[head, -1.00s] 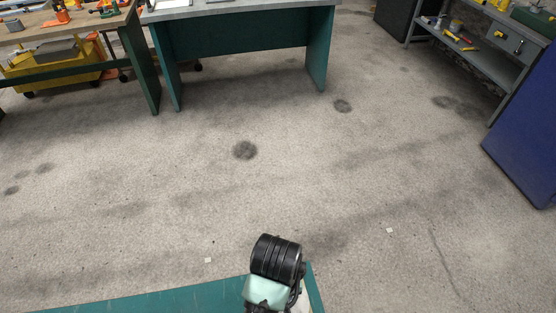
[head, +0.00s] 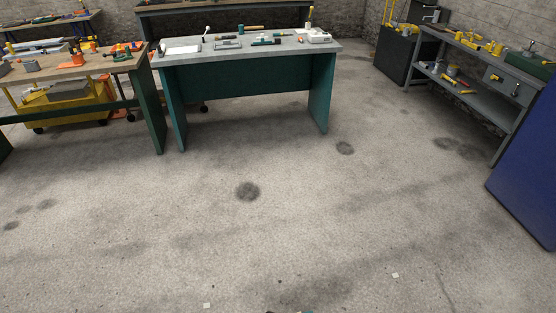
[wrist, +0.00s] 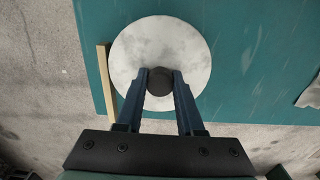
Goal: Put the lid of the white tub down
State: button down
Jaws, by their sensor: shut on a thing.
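A round white lid with grey mottling (wrist: 188,48) fills the middle of the wrist view, with a dark round knob (wrist: 159,84) at its centre. My gripper (wrist: 160,74) is shut on the knob, one blue finger on each side. The lid is seen from straight above, over a teal surface (wrist: 258,60). I cannot tell whether it rests on something or hangs above it. No tub shows under the lid. In the head view only a sliver of my arm shows at the bottom edge, and the lid is not visible there.
A wooden strip (wrist: 104,84) lies close along the lid's left side. A pale grey thing (wrist: 309,95) is at the right edge. Across open floor stand a teal workbench with tools (head: 250,75), a wooden bench (head: 125,62) and grey shelving (head: 455,86).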

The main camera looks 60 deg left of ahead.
jog(key=c, duration=0.5)
grip_release()
jog(key=shift+f, duration=0.1)
